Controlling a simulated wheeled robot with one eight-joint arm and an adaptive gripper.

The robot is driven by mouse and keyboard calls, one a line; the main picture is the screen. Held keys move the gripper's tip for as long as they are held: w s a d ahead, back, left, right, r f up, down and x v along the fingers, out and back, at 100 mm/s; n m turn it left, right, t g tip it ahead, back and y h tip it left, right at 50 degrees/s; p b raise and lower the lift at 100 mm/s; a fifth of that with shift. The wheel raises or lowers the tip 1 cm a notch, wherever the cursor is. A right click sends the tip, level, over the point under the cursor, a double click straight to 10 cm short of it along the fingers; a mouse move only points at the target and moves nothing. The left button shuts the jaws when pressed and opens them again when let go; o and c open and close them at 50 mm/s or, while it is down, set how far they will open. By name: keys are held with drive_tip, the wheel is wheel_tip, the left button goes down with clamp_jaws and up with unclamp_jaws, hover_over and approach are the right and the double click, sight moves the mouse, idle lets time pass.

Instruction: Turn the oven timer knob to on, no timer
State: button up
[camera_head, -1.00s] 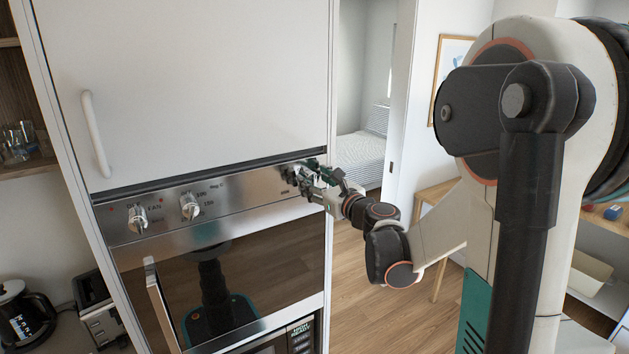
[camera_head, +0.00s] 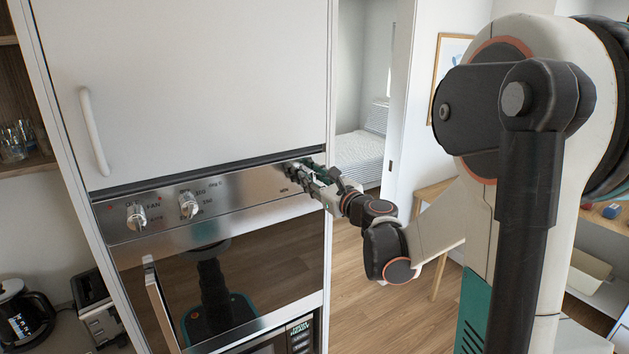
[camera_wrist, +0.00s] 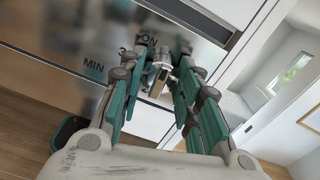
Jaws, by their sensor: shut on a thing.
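The oven timer knob (camera_wrist: 158,64) is a small metal knob on the steel oven panel (camera_head: 245,190), at the panel's right end. In the wrist view it sits between my gripper's teal-and-grey fingers, with the printed words "ON" and "MIN" on the panel nearby. My gripper (camera_wrist: 163,58) is shut on this knob. In the head view my gripper (camera_head: 304,173) reaches the panel's right end from the right, and its fingers hide the knob. The knob's exact pointer angle cannot be told.
Two other knobs, the left one (camera_head: 136,216) and the middle one (camera_head: 189,204), are on the same panel. The oven door handle (camera_head: 160,305) juts out below. A white cupboard door (camera_head: 200,90) is above. Open floor and a doorway lie to the right.

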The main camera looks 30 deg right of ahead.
drive_tip(key=n+b, duration=0.1)
drive_tip(key=n, duration=0.2)
drive_tip(key=shift+n, duration=0.3)
drive_tip(key=shift+n+b, duration=0.7)
drive_tip(key=shift+n, duration=0.9)
drive_tip(key=o, duration=1.1)
drive_tip(key=s, duration=0.7)
drive_tip(key=shift+s+d, duration=0.15)
drive_tip(key=shift+s, duration=0.1)
